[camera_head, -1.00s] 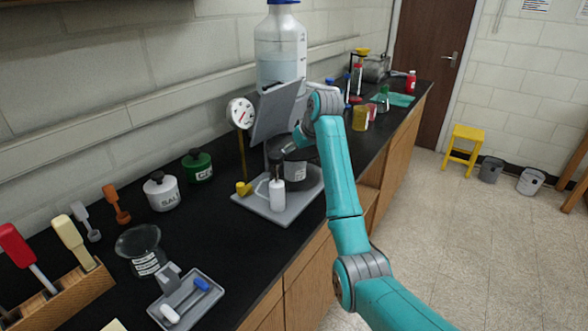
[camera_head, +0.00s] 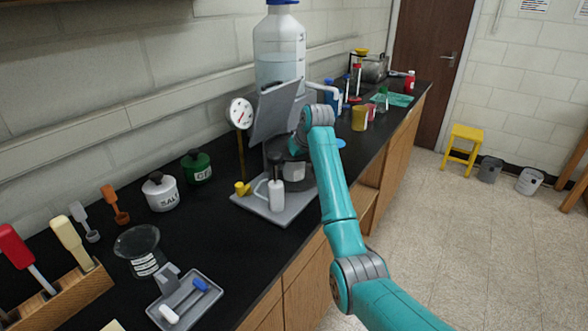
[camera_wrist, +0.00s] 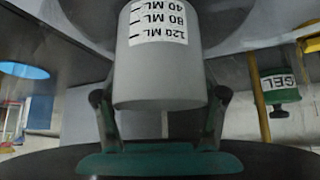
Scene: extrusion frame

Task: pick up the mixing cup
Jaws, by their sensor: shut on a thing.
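The mixing cup (camera_wrist: 165,80) is pale grey with a white label of ML marks, and it appears upside down in the wrist view. My gripper (camera_wrist: 163,112) has one finger on each side of it and is shut on it. The fingers are mostly hidden there, and I cannot tell whether the cup still touches the stand's base.
A large clear bottle (camera_head: 279,60) stands behind. Labelled jars (camera_head: 161,192) are at left. The bench's front edge lies near my arm.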

